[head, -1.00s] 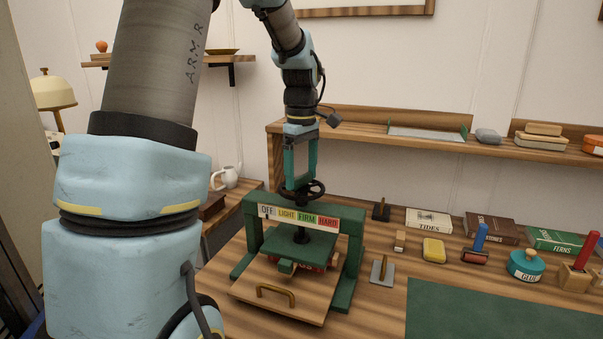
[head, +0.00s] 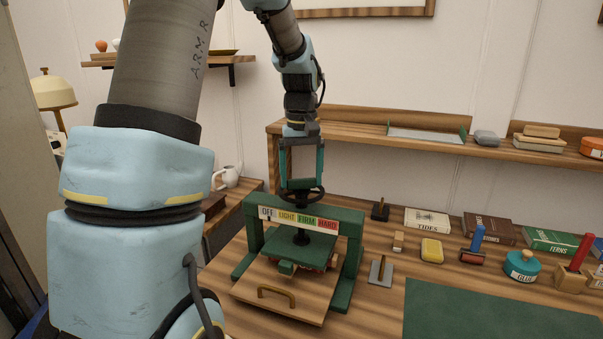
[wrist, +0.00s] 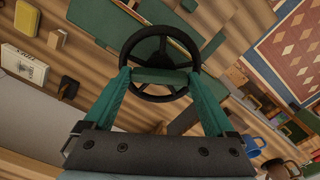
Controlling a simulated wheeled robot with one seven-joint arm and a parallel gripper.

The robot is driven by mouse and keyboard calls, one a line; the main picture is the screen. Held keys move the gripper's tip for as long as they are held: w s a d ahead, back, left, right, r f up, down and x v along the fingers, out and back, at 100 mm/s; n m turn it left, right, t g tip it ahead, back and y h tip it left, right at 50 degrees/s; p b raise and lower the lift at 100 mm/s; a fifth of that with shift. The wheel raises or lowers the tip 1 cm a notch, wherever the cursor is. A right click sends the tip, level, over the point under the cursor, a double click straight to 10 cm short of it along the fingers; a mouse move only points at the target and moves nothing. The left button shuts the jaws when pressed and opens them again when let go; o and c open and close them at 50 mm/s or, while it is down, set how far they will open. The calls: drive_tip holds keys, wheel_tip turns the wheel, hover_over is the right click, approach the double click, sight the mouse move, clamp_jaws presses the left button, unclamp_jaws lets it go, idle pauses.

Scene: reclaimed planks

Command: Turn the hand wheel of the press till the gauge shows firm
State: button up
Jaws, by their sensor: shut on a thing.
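The green press (head: 349,255) stands on the bench, with a dark spoked hand wheel (head: 316,197) on top. My gripper (head: 302,183) points down at the wheel from above. In the wrist view its two green fingers (wrist: 162,76) are shut on the hand wheel (wrist: 161,98), reaching opposite sides of the rim. The gauge strip (head: 298,219) on the front beam reads OFF, LIGHT, FIRM, HARD. Its pointer is too small to tell clearly. The green pressing plate (head: 311,244) sits below the beam, above a wooden board with a brass handle (head: 277,292).
A wooden shelf (head: 370,133) runs behind the press. Right of it stand a stamp (head: 380,210), a yellow block (head: 432,250), several books (head: 427,220) and a glue pot (head: 522,266). A green mat (head: 470,315) lies bare at front right.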

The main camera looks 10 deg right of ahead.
sight(302, 179)
drive_tip(key=m+p, duration=0.1)
drive_tip(key=m, duration=0.3)
drive_tip(key=shift+m, duration=0.3)
drive_tip(key=shift+m+p, duration=0.55)
drive_tip(key=shift+m, duration=1.95)
drive_tip(key=o, duration=1.1)
drive_tip(key=shift+c, duration=0.2)
wheel_tip(302, 179, up, 11)
drive_tip(key=b, duration=0.2)
drive_tip(key=shift+f, duration=0.1)
